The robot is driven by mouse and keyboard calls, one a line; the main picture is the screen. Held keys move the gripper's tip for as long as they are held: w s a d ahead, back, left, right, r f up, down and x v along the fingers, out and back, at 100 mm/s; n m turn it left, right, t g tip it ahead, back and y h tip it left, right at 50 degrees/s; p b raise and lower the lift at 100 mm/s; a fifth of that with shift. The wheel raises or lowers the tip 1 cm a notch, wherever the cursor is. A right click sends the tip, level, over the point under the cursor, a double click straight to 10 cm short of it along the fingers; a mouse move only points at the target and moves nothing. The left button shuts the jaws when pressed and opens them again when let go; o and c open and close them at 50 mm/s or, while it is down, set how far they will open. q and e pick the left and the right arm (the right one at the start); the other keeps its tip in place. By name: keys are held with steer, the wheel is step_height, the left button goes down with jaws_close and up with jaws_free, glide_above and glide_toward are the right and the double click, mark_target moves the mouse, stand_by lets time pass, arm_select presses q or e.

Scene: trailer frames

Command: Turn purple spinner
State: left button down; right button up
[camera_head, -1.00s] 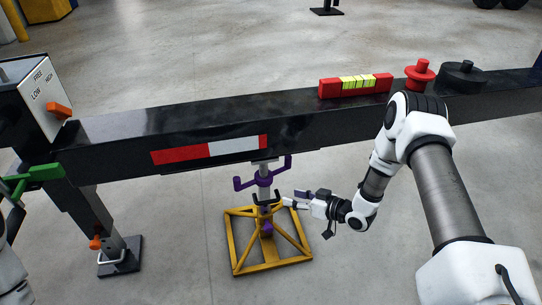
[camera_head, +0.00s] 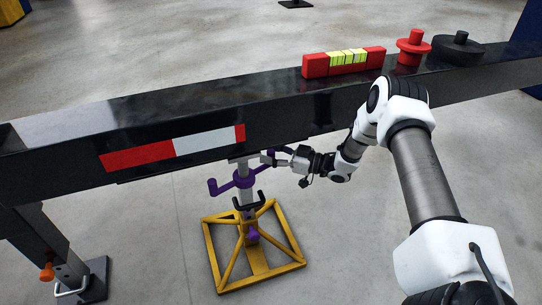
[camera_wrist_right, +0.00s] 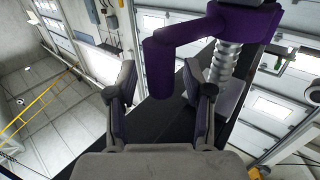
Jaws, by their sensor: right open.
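The purple spinner (camera_head: 243,181) is a bar with bent ends around the grey threaded post of a jack, under the black beam. One bent end sticks out to the left; the other is partly hidden by my right gripper (camera_head: 279,157). In the right wrist view the purple spinner (camera_wrist_right: 212,32) crosses the top, and its stubby handle hangs down between the two spread fingers of my right gripper (camera_wrist_right: 158,82). The fingers are open, with gaps beside the handle; I cannot tell whether either touches it. My left gripper is not in view.
The yellow jack base (camera_head: 292,245) stands on the floor. A red level (camera_head: 318,65), a red knob (camera_head: 412,48) and a black disc (camera_head: 459,48) sit on the beam.

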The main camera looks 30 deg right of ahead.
steer(key=shift+c, duration=0.4)
jaws_close()
steer(key=w, duration=0.2)
steer(key=w+a+p, duration=0.1)
steer(key=w, duration=0.1)
steer(key=shift+w+a, duration=0.2)
steer(key=shift+o, duration=0.4)
jaws_free()
